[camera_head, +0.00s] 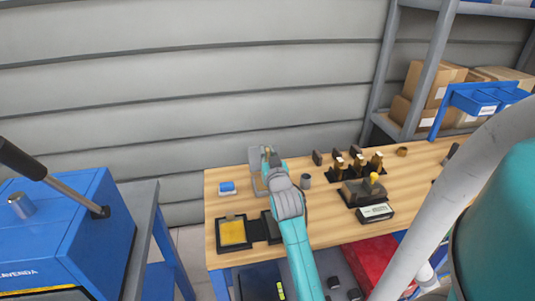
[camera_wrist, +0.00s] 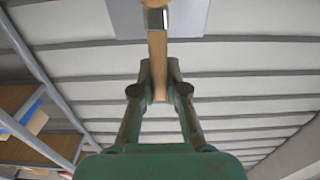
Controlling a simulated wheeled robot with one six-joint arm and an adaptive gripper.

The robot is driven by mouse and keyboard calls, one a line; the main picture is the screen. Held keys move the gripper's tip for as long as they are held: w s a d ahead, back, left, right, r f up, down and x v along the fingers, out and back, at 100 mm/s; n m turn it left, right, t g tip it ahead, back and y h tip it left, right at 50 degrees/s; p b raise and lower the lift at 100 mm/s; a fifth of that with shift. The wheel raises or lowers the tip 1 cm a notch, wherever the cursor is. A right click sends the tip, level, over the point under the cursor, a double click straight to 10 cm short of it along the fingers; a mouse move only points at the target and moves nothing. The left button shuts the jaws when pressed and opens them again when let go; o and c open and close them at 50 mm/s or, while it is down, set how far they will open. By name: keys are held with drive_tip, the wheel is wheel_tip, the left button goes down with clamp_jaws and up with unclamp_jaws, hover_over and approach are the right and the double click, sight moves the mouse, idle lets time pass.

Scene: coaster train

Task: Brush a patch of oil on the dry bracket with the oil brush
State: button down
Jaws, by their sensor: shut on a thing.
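In the wrist view my gripper (camera_wrist: 159,80) is shut on the wooden handle of the oil brush (camera_wrist: 157,52). The brush points away from me, with a metal ferrule near the top edge; its tip is cut off. A grey plate (camera_wrist: 126,20), likely the bracket, stands behind it with a tan round patch on it. In the head view my gripper (camera_head: 268,158) is over the left back of the bench, at an upright grey piece (camera_head: 256,156), likely the same bracket. My arm partly hides it. I cannot tell whether the brush touches it.
The wooden bench (camera_head: 330,225) holds a black tray with a yellow pad (camera_head: 232,232), a blue-and-white block (camera_head: 227,188), a grey cup (camera_head: 305,181), a dark stand with brass-coloured parts (camera_head: 357,165) and a yellow-knobbed fixture (camera_head: 374,180). A blue machine (camera_head: 70,230) stands left.

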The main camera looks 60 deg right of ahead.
drive_tip(key=shift+r, duration=3.5)
